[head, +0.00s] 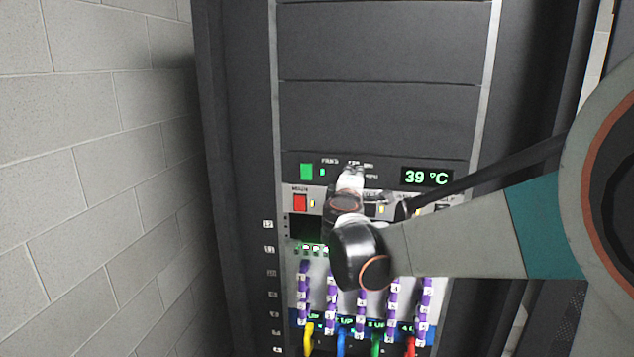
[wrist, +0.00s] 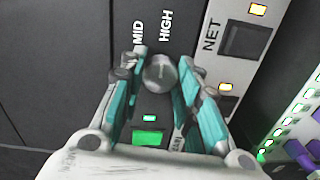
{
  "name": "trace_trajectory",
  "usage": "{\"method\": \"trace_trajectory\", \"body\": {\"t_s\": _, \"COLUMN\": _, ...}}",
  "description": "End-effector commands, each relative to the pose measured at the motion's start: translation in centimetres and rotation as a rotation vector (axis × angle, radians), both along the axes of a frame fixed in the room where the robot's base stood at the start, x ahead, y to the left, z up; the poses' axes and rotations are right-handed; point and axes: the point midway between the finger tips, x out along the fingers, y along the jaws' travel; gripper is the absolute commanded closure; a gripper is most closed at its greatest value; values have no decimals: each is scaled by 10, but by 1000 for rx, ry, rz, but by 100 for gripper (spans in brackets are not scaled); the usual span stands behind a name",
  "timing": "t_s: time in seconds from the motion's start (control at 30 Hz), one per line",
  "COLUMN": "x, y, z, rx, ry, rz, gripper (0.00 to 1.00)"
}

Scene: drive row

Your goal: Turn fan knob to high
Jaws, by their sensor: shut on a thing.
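The fan knob (wrist: 160,74) is a small round grey knob on the dark panel in the wrist view. The labels MID (wrist: 138,33) and HIGH (wrist: 166,26) are printed beyond it. My gripper (wrist: 159,66) has a teal-padded finger on each side of the knob and is shut on it. I cannot make out a pointer mark on the knob, so its setting is unclear. In the head view my gripper (head: 351,174) is at the fan panel (head: 390,162) and hides the knob and part of its labels.
A green button (head: 306,171) sits left of my gripper, with a red button (head: 300,203) below it. A display (head: 427,177) reads 39 °C. A block wall (head: 100,180) stands at the left.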

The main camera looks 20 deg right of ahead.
Motion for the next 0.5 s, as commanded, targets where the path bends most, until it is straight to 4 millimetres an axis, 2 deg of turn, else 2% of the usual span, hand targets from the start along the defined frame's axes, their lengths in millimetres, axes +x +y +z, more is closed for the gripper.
{"method": "trace_trajectory", "body": {"t_s": 0.5, "x": 0, "y": 0, "z": 0, "rx": 67, "ry": -44, "rz": -1, "gripper": 94}}
